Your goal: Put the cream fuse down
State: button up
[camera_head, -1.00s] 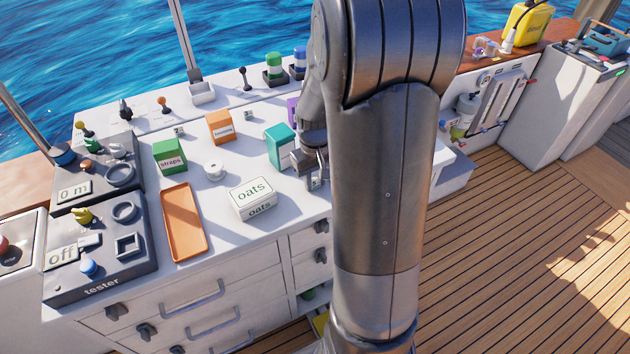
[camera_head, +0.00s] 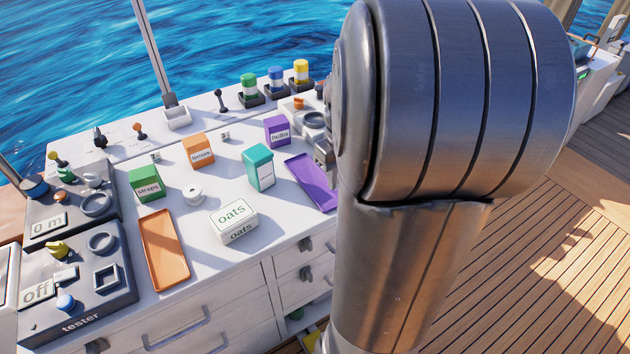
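My gripper (camera_head: 324,150) shows only as a small grey sliver at the left edge of my large arm link, above the right part of the white counter (camera_head: 203,238). Its fingertips and anything between them are hidden by the arm. Banded cylinders, green (camera_head: 248,84), blue (camera_head: 275,78) and yellow (camera_head: 301,70), stand in dark holders at the counter's back. A small white spool-like piece (camera_head: 193,193) lies mid-counter; I cannot tell what it is.
An orange tray (camera_head: 165,257) and a purple tray (camera_head: 312,184) look empty. Between them stand an oats box (camera_head: 234,220), a teal box (camera_head: 260,168), a green straps box (camera_head: 149,186), an orange box (camera_head: 198,150) and a purple box (camera_head: 277,130). A tester panel (camera_head: 85,290) is at left.

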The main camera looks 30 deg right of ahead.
jog(key=shift+s+d+r, duration=0.3)
jog(key=w+a+r+n, duration=0.2)
jog(key=w+a+n, duration=0.2)
jog(key=a, duration=0.2)
jog(key=n, duration=0.5)
send_over(224, 215)
jog(key=f, duration=0.3)
jog(key=shift+s+d+f, duration=0.15)
jog(key=shift+d, duration=0.2)
jog(key=shift+w+a+f, duration=0.2)
jog(key=shift+a+f, duration=0.2)
jog(key=shift+f, duration=1.85)
jog(key=shift+f, duration=0.15)
jog(key=o, duration=0.9)
jog(key=shift+o, duration=0.2)
